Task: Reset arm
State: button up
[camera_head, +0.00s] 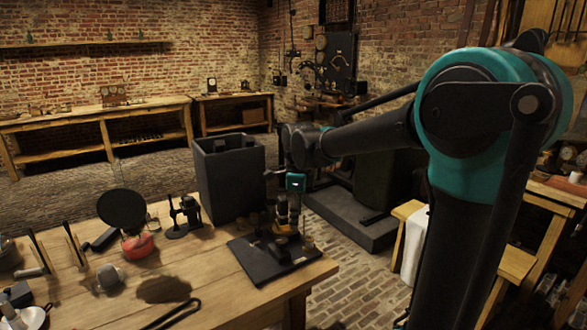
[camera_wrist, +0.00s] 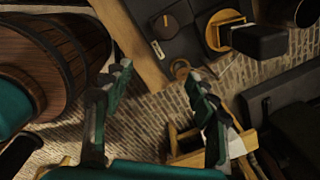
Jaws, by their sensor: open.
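My gripper (camera_head: 290,190) hangs at the end of my arm, near the right end of the wooden table, above or beside a black board (camera_head: 262,270) with small fittings. In the wrist view my gripper's fingers (camera_wrist: 158,75) are spread apart with nothing between them. Brick floor and the table edge show behind them. The same board, with a dark round knob (camera_wrist: 165,24) and a black block (camera_wrist: 262,42) at a brass-coloured frame, shows at the top of the wrist view. I cannot tell how far the fingertips are from the board.
A tall black open-topped box (camera_head: 230,182) stands close left of my gripper. A dark round pan-like disc (camera_head: 122,208) and several tools are on the table's left. A wooden slatted tub (camera_wrist: 60,60) fills the wrist view's left. A stool (camera_head: 408,212) stands right on the floor.

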jog(key=s+d+f+n+t, duration=0.3)
jog(key=s+d+f+n, duration=1.2)
jog(key=s+d+n, duration=0.2)
jog(key=shift+s+d+f+n+t, duration=0.15)
jog(key=shift+d+f+n+t, duration=0.15)
jog(key=shift+d+n, duration=0.95)
jog(key=shift+r, duration=0.1)
